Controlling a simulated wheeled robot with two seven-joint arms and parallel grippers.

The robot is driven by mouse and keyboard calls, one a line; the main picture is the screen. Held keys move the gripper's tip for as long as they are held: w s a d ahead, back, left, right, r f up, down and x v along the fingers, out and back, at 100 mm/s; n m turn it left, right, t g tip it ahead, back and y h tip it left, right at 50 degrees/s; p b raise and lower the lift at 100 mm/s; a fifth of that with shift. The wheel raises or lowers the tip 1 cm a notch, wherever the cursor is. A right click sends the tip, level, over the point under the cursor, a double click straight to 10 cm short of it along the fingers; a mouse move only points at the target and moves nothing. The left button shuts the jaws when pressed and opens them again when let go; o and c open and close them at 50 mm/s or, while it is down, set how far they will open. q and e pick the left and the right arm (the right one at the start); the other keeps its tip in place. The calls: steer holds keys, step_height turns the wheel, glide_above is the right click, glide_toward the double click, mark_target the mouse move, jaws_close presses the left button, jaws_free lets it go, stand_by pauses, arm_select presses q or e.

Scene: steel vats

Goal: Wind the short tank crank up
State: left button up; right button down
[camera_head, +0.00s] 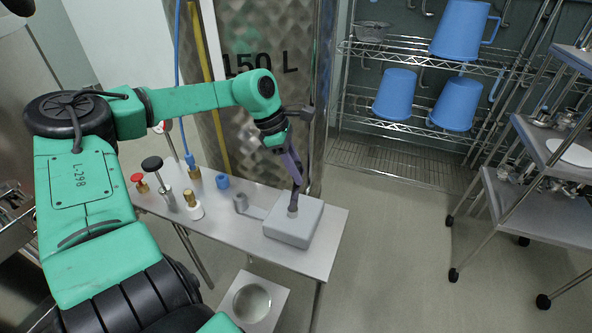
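The steel tank (255,95) marked "150 L" stands behind a narrow metal table. A grey box (293,222) sits on the table's right part. A short flat arm with a grey upright knob (241,202) reaches left from it and looks like the crank, though I cannot be sure. My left gripper (297,186) comes down from above, its dark and purple fingers over the top of the box. The fingers overlap in this view, so their opening and any contact with the small post on the box are unclear. My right gripper is not in view.
The metal table (325,240) also bears a red-topped valve (138,180), a black knob (152,164), brass fittings (190,198) and a blue cap (222,181). A wire rack (400,130) with blue jugs stands behind right. A wheeled cart (530,210) is at right. Floor between is clear.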

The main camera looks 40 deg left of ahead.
arm_select(q)
steer(key=o, duration=0.4)
steer(key=shift+a, duration=0.1)
steer(key=shift+r, duration=0.1)
steer(key=v, duration=1.4)
steer(key=shift+a+r+p, duration=0.1)
steer(key=shift+r+p, duration=0.15)
steer(key=shift+p, duration=0.1)
